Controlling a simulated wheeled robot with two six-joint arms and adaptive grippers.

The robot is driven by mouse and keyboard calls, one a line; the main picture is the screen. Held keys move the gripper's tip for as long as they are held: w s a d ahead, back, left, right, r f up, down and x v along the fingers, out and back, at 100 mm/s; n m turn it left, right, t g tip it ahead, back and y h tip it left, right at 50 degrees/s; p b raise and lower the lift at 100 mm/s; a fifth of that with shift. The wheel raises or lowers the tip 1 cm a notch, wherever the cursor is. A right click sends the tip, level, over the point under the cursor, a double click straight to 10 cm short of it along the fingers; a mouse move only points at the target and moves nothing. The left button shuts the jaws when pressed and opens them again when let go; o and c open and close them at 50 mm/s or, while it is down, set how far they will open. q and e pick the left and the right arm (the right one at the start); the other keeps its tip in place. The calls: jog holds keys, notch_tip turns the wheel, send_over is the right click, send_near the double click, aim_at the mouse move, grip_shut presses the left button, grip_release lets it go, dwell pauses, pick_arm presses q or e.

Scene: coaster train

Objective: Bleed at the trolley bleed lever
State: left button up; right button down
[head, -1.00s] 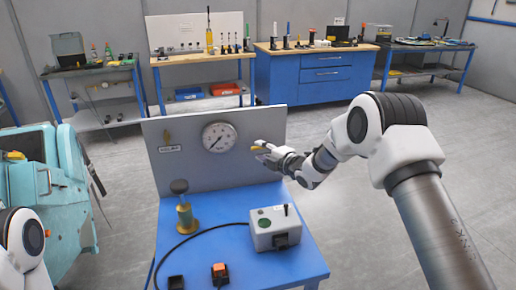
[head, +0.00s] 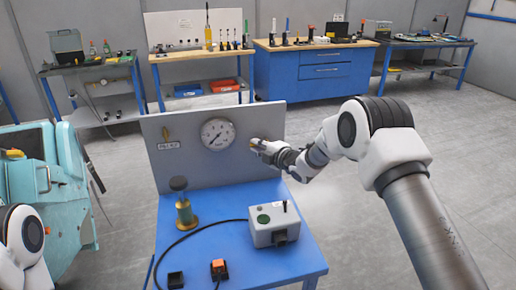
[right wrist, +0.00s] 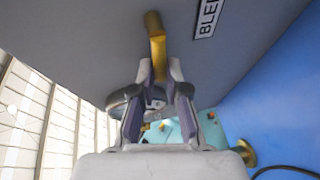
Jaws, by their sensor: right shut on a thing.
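The bleed lever, a yellow bar (right wrist: 156,45), stands out from the grey upright panel in the right wrist view, beside a white label (right wrist: 207,18) starting "BLE". My right gripper (right wrist: 159,88) is shut on the lever's end, one finger on each side. In the head view my right gripper (head: 262,147) is at the right part of the panel (head: 190,170), right of the round gauge (head: 218,134), and largely hides the lever. My left gripper is not in view; only part of my left arm shows at lower left.
The blue table (head: 235,258) bears a brass post with a dark knob (head: 183,205), a grey box (head: 274,228) with a cable and small blocks. A turquoise machine (head: 50,190) stands left. The floor at right is clear.

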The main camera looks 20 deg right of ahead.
jog(key=m+t+b, duration=0.1)
jog(key=m+b, duration=0.3)
jog(key=d+r+m+t+b, duration=0.1)
jog(key=m+t+b, duration=0.1)
jog(key=m+b, duration=0.2)
jog(key=d+r+m+t+b, duration=0.1)
jog(key=m+t+b, duration=0.1)
jog(key=m+b, duration=0.2)
jog(key=shift+d+r+y+b, duration=0.2)
jog(key=shift+d+y+b, duration=0.05)
jog(key=shift+y+b, duration=0.15)
jog(key=m+b, duration=0.1)
jog(key=m, duration=0.1)
jog(key=d+m+t+h+b, duration=0.1)
jog(key=m, duration=0.1)
jog(key=shift+s+r+t+h+b, duration=0.1)
jog(key=shift+r+t+h+b, duration=0.1)
jog(key=shift+t+h+b, duration=0.1)
jog(key=shift+d+r+m+t+h+b, duration=0.1)
jog(key=shift+d+m+t+h+b, duration=0.2)
jog(key=shift+m, duration=0.45)
jog(key=shift+d+r+m+h+b, duration=0.1)
jog(key=shift+m+h+b, duration=0.3)
jog(key=shift+m, duration=0.35)
jog(key=c, duration=1.2)
grip_release()
